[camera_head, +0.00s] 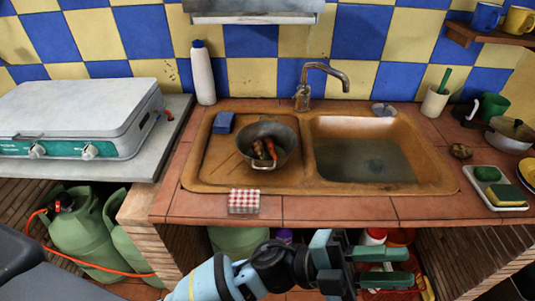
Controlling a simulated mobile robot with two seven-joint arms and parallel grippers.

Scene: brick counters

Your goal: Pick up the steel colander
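The steel colander (279,158) is a round grey metal bowl with a small handle at its front rim. It sits on the drainboard left of the sink basin and holds a few reddish-brown, elongated items. My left gripper (400,268) is low in front of the counter, below its front edge and to the right of the colander. Its two green fingers point right with a gap between them, and nothing shows between them. It is well apart from the colander. My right gripper is not in the picture.
The brown sink (440,178) has a tap (303,95) behind it. A blue sponge (223,122) lies left of the colander, and a red-checked box (243,201) stands at the counter's front edge. A white bottle (203,75) stands behind. A camping stove (80,115) is at left.

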